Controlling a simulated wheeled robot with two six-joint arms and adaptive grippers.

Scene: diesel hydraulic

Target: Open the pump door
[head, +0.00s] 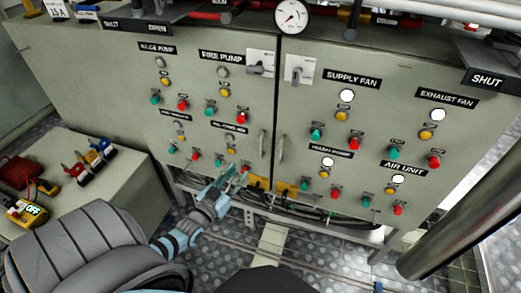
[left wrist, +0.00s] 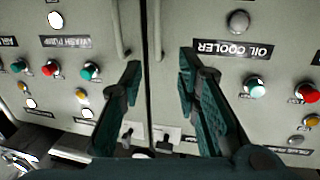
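The pump door (head: 215,130) is the left grey door of the cabinet, with pump labels, lamps and buttons. It looks shut against the right door. Its upright bar handle (head: 262,143) is beside the seam. In the left wrist view, which is upside down, this handle (left wrist: 158,28) lies just beyond the gap between the fingertips. My left gripper (head: 236,172) is open and empty, low in front of the pump door, left of and below the handle. Its spread fingers show in the left wrist view (left wrist: 160,62). I cannot tell if they touch the door. My right gripper is not in view.
The right door (head: 365,125) has fan labels and its own handle (head: 281,148) close beside the seam. A grey bench (head: 110,205) with a yellow meter (head: 27,212) and padlocks stands at left. A thick post (head: 450,235) stands at right. Cables hang below the cabinet.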

